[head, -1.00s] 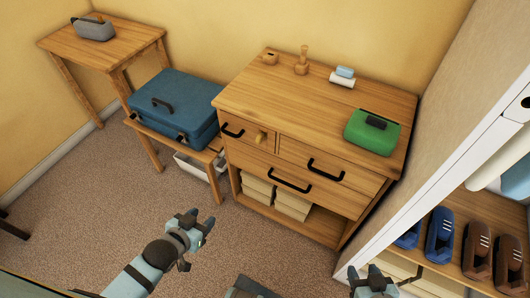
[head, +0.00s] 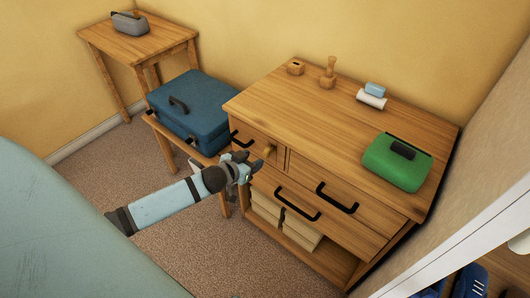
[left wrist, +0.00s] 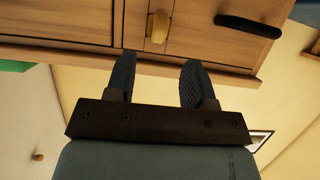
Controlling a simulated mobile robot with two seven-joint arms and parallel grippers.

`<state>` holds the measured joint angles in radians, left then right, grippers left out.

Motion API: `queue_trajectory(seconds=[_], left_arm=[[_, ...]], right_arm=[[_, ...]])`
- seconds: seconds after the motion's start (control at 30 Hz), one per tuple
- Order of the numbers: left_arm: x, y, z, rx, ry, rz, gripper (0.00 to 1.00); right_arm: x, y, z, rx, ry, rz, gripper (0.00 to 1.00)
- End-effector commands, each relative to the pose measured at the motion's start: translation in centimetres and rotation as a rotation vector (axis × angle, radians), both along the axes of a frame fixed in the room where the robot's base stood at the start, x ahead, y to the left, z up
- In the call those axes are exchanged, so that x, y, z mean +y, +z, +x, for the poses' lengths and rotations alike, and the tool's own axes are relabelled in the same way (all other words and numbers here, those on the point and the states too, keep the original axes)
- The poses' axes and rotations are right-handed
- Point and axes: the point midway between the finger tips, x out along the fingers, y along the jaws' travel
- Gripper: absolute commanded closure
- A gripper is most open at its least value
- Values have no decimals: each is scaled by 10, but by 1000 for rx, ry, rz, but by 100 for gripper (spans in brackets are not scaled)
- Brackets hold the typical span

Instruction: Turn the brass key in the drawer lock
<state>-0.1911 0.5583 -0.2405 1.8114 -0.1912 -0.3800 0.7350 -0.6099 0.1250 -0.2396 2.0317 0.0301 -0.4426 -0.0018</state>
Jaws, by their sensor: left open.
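The brass key (head: 268,149) sticks out of the lock in the small upper left drawer of the wooden dresser (head: 305,108). In the left wrist view the key (left wrist: 157,28) is at the top, ahead of the fingers and in line with the gap between them. My left gripper (head: 250,163) is in front of the dresser, close to the key, open and empty. In the left wrist view its two fingers (left wrist: 160,60) are spread apart and do not touch the key. My right gripper is not in view.
A black drawer handle (head: 240,139) is left of the key; other handles sit to the right and below. A blue suitcase (head: 193,108) lies on a low wooden stand left of the dresser. A green case (head: 385,168) lies on the dresser top. A white shelf unit stands at right.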

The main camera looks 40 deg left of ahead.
Motion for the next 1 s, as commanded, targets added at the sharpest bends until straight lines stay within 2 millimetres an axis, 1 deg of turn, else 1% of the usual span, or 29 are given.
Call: queue_trajectory(seconds=[0.03, 0.2, 0.4, 0.57, 0.83, 0.87, 0.9, 0.97, 1.0], left_arm=[[-1, -4, 11, -2, 1, 0, 51], [-3, -17, 41, -2, 0, 0, 51], [-5, -27, 64, 0, 0, 1, 51], [-6, -30, 72, -1, 0, 1, 51], [-6, -31, 73, 0, -1, 1, 51], [-6, -31, 73, 0, -1, 1, 53], [-6, -31, 73, 0, -1, 1, 63], [-6, -31, 73, 0, -1, 1, 76], [-6, -31, 73, 0, -1, 1, 86]], right_arm=[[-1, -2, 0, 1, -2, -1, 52], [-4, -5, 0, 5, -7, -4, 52], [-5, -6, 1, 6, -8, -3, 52], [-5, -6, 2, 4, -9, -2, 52], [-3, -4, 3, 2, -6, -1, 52], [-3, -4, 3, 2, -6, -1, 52], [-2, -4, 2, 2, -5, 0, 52], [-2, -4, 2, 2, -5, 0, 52], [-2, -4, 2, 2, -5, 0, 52]])
